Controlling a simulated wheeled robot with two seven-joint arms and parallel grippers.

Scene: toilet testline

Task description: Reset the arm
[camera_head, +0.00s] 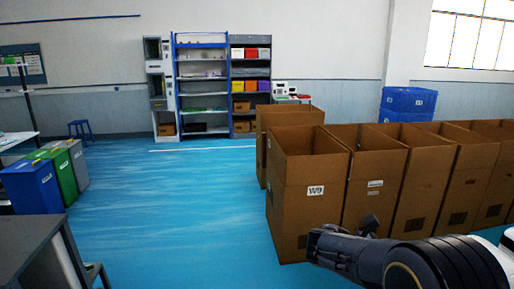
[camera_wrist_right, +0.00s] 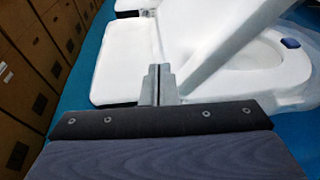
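My right arm reaches in from the lower right of the head view, with its dark gripper (camera_head: 322,243) in front of the nearest cardboard box. In the right wrist view the two grey fingers of the right gripper (camera_wrist_right: 159,84) stand together with only a thin line between them. Nothing shows between them. My left arm and left gripper are out of view.
A row of tall open cardboard boxes (camera_head: 306,190) stands close on the right; boxes also line the left of the wrist view (camera_wrist_right: 35,80). Blue floor (camera_head: 170,210) is clear in the middle. Bins (camera_head: 32,185) and a grey table (camera_head: 30,245) stand left; shelves (camera_head: 202,90) at the back.

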